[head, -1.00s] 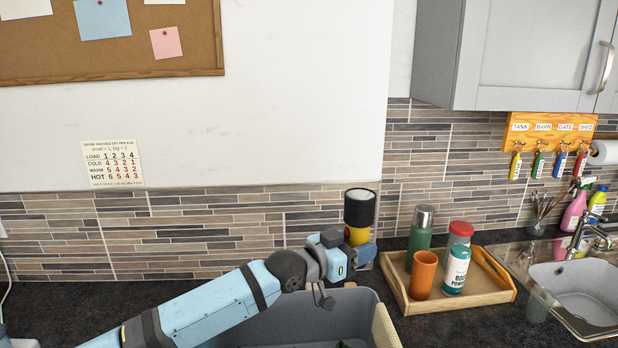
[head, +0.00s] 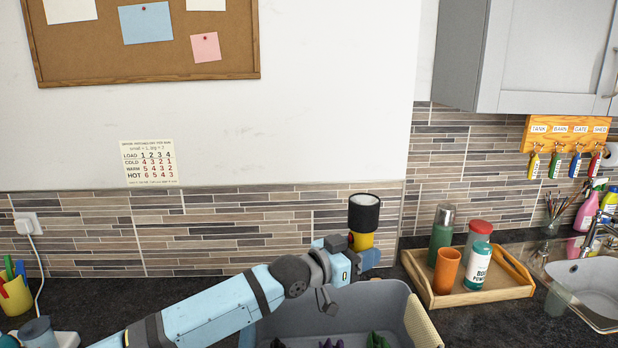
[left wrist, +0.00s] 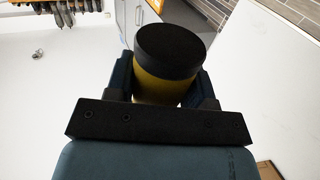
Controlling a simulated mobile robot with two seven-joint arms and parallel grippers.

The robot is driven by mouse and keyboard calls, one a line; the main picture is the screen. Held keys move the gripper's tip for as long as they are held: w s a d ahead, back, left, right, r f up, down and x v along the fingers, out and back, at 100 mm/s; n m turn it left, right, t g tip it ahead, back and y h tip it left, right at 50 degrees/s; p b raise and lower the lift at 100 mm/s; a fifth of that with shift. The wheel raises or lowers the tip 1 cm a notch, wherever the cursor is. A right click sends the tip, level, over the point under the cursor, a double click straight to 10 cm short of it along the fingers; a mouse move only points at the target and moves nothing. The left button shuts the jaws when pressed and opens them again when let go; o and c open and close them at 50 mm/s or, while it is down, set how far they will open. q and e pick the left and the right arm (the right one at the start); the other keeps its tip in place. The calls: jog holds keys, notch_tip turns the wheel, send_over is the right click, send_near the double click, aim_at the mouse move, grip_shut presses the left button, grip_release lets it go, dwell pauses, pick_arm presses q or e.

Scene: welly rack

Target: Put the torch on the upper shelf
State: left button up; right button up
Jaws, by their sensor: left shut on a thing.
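The torch (head: 363,222) has a black head and a yellow body and is upright in the head view. My left gripper (head: 362,258) is shut on its yellow body and holds it above the back edge of the grey bin. In the left wrist view the torch (left wrist: 166,65) stands between the two fingers of my left gripper (left wrist: 166,88), its black end towards the camera. The lower part of the torch is hidden by the gripper. I do not see the upper shelf for certain in either view. My right gripper is not in view.
The grey bin (head: 283,323) with dark items inside stands below my left arm. A wooden tray (head: 440,298) with a flask, an orange cup and tubs stands to its right, before the sink (head: 590,285). A wall cabinet (head: 545,60) hangs above right. A pen pot (head: 14,297) is far left.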

pick_arm(q)
jog(key=w+a+n+t+y, duration=0.2)
jog(key=w+a, duration=0.3)
jog(key=a, duration=0.6)
jog(key=w+a+n+t+y, duration=0.2)
jog(key=w+a+t+y, duration=0.15)
jog(key=a, duration=0.85)
jog(key=w+a+n+t+y, duration=0.2)
jog(key=w+a, duration=0.3)
jog(key=a, duration=0.6)
jog(key=shift+s+a+n+y, duration=1.25)
jog(key=shift+a+n+y, duration=2.2)
jog(key=shift+a, duration=7.35)
jog(key=shift+s+a+n+y, duration=1.75)
jog(key=shift+a+y, duration=2.85)
jog(key=shift+a, duration=6.2)
jog(key=s+d+f+m+t+h, duration=0.15)
jog(key=d+f, duration=0.25)
jog(key=d, duration=0.5)
jog(key=s+d+f+h, duration=0.2)
jog(key=d+f+h, duration=0.15)
jog(key=d, duration=0.55)
jog(key=s+d+f+m+h, duration=0.15)
jog(key=d+f, duration=0.25)
jog(key=d, duration=0.5)
jog(key=s+d+r+m+h, duration=0.1)
jog(key=s+d, duration=1.4)
jog(key=s, duration=0.1)
jog(key=s+f, duration=0.5)
jog(key=shift+s+f, duration=0.35)
